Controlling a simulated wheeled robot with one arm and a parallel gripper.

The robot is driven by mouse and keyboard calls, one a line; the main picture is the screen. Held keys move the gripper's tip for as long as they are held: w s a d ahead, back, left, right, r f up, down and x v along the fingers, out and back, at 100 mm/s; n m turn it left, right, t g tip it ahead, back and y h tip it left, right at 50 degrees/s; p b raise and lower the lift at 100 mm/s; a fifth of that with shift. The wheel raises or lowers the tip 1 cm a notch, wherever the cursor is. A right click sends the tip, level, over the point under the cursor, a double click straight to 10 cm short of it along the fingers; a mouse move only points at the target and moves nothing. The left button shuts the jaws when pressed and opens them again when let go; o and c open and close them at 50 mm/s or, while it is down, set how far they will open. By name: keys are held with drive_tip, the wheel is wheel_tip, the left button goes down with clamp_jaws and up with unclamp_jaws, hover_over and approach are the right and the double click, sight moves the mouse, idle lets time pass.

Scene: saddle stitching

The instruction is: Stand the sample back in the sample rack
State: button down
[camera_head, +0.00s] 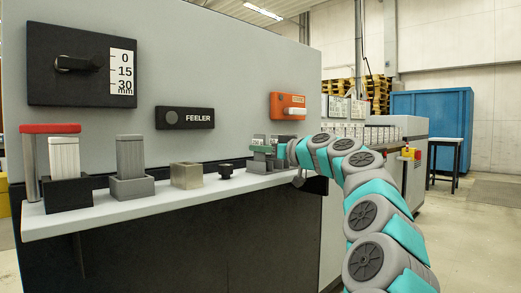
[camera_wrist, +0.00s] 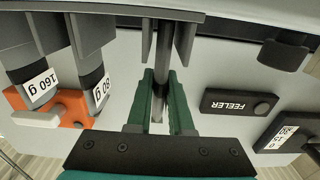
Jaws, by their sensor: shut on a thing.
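My gripper (camera_wrist: 160,78) has green fingers shut on the sample (camera_wrist: 163,52), a slim dark, shiny piece seen edge-on in the wrist view. The sample's far end lies between two grey upright walls of the sample rack (camera_wrist: 184,42) near the shelf. I cannot tell if it touches the rack's base. Other samples stand in the rack at the left, with white labels reading 160 g (camera_wrist: 40,83) and, partly turned, about 80 g (camera_wrist: 101,92). In the head view my gripper (camera_head: 282,150) is at the rack (camera_head: 262,164) on the shelf's right end; the held sample is hard to make out.
Behind are the FEELER panel (camera_head: 184,118) and an orange switch box (camera_head: 287,105).

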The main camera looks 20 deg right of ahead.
drive_tip(key=shift+f, duration=0.2)
drive_tip(key=c, duration=0.8)
unclamp_jaws()
drive_tip(key=shift+r, duration=0.15)
drive_tip(key=shift+r, duration=0.2)
drive_tip(key=v, duration=1.2)
drive_tip(key=shift+f+b, duration=0.1)
drive_tip(key=shift+b, duration=0.3)
